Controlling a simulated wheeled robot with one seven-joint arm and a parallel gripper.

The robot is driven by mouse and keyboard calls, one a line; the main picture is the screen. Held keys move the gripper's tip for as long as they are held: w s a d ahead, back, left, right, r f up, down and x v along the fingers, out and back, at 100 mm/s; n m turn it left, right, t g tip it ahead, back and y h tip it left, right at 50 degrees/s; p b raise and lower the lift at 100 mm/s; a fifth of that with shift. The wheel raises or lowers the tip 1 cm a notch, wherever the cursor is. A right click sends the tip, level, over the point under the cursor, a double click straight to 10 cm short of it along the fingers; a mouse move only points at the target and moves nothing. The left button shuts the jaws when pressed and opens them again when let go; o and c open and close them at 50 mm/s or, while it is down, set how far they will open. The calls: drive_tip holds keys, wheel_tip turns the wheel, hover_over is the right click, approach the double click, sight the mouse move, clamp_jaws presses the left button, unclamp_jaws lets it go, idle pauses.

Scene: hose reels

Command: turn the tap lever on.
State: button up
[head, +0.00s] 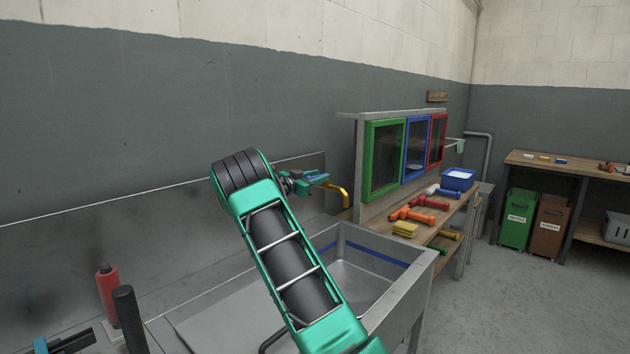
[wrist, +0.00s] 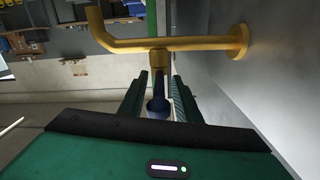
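The brass tap (wrist: 185,43) shows in the wrist view, its pipe running to a round flange on the wall and its spout bent at the other end. Its dark blue lever (wrist: 158,100) reaches from the tap body towards my gripper and ends in a rounded knob. My gripper (wrist: 158,92) is open, with one finger on each side of the lever and a visible gap to each. In the head view my gripper (head: 312,177) is at the tap, whose spout (head: 342,193) shows to its right. The lever is not clear there.
A metal sink (head: 375,262) lies below the tap. A red bottle (head: 108,294) stands at the lower left.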

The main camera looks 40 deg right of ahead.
clamp_jaws()
